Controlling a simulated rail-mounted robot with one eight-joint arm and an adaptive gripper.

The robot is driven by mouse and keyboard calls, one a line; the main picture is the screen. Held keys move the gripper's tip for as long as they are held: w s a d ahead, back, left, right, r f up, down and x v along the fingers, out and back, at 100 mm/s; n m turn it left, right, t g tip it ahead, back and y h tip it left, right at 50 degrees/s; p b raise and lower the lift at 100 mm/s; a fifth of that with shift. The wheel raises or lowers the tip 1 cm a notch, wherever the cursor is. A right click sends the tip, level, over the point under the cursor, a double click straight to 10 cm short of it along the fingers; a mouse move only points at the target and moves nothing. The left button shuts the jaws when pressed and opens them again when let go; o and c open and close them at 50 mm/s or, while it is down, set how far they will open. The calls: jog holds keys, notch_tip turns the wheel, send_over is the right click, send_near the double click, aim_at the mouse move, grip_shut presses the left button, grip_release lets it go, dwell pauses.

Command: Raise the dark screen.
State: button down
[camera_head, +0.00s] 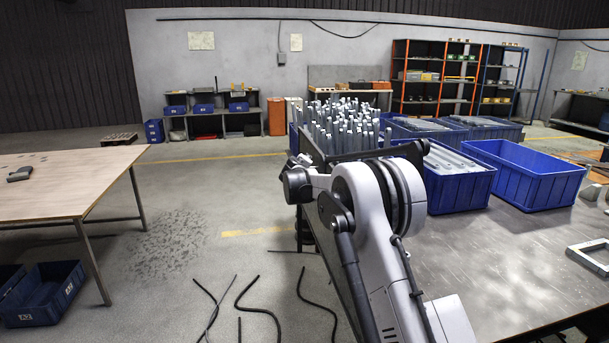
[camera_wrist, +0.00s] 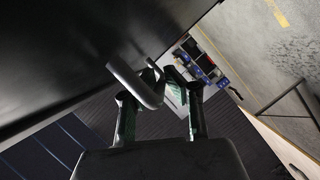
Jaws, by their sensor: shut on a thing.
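The dark screen (camera_wrist: 70,45) is a flat black panel that fills the upper left of the wrist view. A bent grey metal handle (camera_wrist: 133,82) sticks out from it. My gripper (camera_wrist: 157,88) has its two fingers on either side of the handle's outer end and is shut on it. In the head view my arm covers the gripper and the handle. A dark edge (camera_head: 378,154), seemingly the screen's, shows there in front of a bin of upright metal pieces (camera_head: 340,122). How far the screen is raised cannot be told.
Blue bins (camera_head: 537,178) stand right of my arm on a grey metal table (camera_head: 470,255). A metal bracket (camera_head: 590,254) lies at its right edge. A wooden table (camera_head: 60,180) stands at left. Dark strips (camera_head: 257,310) lie on the floor between the tables.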

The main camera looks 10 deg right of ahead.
jog(key=shift+r+p, duration=0.4)
jog(key=shift+r, duration=1.05)
jog(key=c, duration=1.8)
grip_release()
jog(key=shift+r, duration=0.15)
jog(key=shift+s, duration=0.15)
jog(key=v, duration=1.1)
jog(key=shift+s+a, duration=0.2)
jog(key=shift+s, duration=0.15)
